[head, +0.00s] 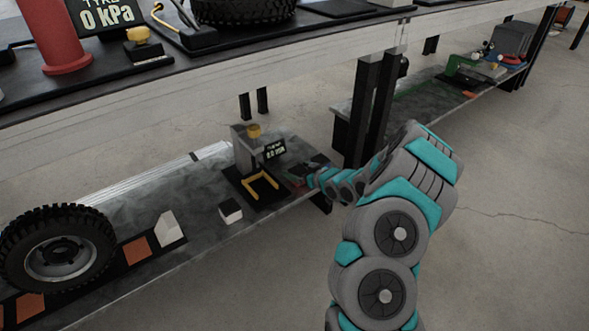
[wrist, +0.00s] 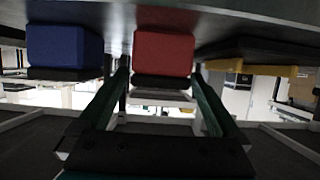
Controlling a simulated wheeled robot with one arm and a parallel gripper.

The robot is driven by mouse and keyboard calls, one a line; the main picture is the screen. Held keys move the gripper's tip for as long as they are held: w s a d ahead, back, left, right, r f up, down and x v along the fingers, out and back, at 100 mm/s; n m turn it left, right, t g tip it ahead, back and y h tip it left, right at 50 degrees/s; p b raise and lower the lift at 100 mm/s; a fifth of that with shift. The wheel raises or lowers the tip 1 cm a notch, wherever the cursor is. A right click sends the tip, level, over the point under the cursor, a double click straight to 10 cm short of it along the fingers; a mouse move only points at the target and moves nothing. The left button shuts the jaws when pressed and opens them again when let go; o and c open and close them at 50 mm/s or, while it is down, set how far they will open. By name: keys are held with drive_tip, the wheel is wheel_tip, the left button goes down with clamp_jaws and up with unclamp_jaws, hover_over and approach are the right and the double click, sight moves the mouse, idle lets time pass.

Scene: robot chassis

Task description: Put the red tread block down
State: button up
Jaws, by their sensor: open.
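The red tread block (wrist: 163,52) has a dark face along its lower side in the wrist view. It lies between the two fingers of my gripper (wrist: 163,78), which are open with one on each side. Whether a finger touches it I cannot tell. A similar blue block (wrist: 64,48) is just left of the fingers. Both blocks meet the dark surface (wrist: 240,22) at the top of this view, which seems upside down. In the head view my gripper (head: 303,177) is at the right end of the lower shelf (head: 195,245), and the block is too small to make out.
Black posts (head: 370,110) rise behind my arm. A wheel (head: 58,255), a white wedge (head: 169,228) and a small white block (head: 230,211) are farther left.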

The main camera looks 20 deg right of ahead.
drive_tip(key=v, duration=0.9)
drive_tip(key=s+a+r+m+g+h, duration=0.1)
drive_tip(key=s+a+r+g, duration=0.4)
drive_tip(key=s, duration=1)
drive_tip(key=s+a+r+m+g+h, duration=0.1)
drive_tip(key=s+a+r+g, duration=0.3)
drive_tip(key=s, duration=1.1)
drive_tip(key=s+a+r+m+g+h, duration=0.1)
drive_tip(key=s+a+r+g, duration=0.4)
drive_tip(key=s, duration=1.1)
wheel_tip(320, 180, up, 4)
drive_tip(key=a+h, duration=0.1)
drive_tip(key=a, duration=0.1)
drive_tip(key=shift+a+m+g, duration=0.3)
drive_tip(key=shift+w+d+f, duration=0.1)
drive_tip(key=shift+d+f, duration=0.05)
